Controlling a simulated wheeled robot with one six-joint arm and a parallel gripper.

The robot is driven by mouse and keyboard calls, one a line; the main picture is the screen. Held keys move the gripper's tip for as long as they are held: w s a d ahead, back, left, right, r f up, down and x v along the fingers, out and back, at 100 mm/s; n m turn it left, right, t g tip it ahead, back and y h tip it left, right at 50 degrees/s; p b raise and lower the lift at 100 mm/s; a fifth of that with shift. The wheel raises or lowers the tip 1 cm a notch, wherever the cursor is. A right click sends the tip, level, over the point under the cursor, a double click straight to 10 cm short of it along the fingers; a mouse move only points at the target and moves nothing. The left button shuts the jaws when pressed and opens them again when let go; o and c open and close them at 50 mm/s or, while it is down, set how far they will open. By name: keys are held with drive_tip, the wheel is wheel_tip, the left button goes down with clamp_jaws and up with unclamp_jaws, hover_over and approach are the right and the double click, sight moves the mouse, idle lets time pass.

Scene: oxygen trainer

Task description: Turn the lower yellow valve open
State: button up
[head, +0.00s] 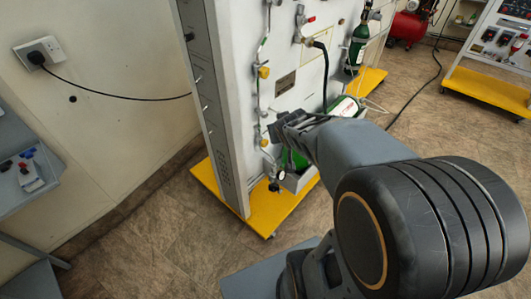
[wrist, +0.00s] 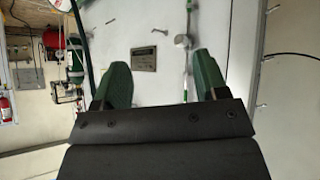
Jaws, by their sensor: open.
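The lower yellow valve (head: 263,142) is a small knob on a vertical pipe line on the front of the white trainer panel (head: 290,75). An upper yellow valve (head: 263,72) is on the same line above it. My gripper (head: 276,126) is close to the panel, just above and right of the lower valve in the head view; I cannot tell whether they touch. In the wrist view my gripper (wrist: 163,78) has its two green-padded fingers spread apart with nothing between them. A pale knob (wrist: 182,40) shows beyond the fingers; I cannot tell which fitting it is.
A green cylinder (head: 356,46) hangs on the panel's right, and a black hose (head: 325,75) runs down its front. The panel stands on a yellow base (head: 265,215). A red compressor (head: 407,27) is behind at right. Open floor lies left of the base.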

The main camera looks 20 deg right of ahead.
drive_tip(key=w+d+f+t+b, duration=0.3)
drive_tip(key=w+d+f+b, duration=0.2)
drive_tip(key=f, duration=0.4)
drive_tip(key=n+t+y+b, duration=0.3)
drive_tip(key=t+y+b, duration=0.2)
drive_tip(key=y+b, duration=0.5)
approach(266, 144)
drive_tip(key=b+x, duration=0.1)
drive_tip(key=x, duration=0.8)
drive_tip(key=shift+w+a+f+b, duration=0.1)
drive_tip(key=shift+w+b, duration=0.15)
drive_tip(key=shift+b, duration=0.1)
drive_tip(key=shift+c, duration=0.4)
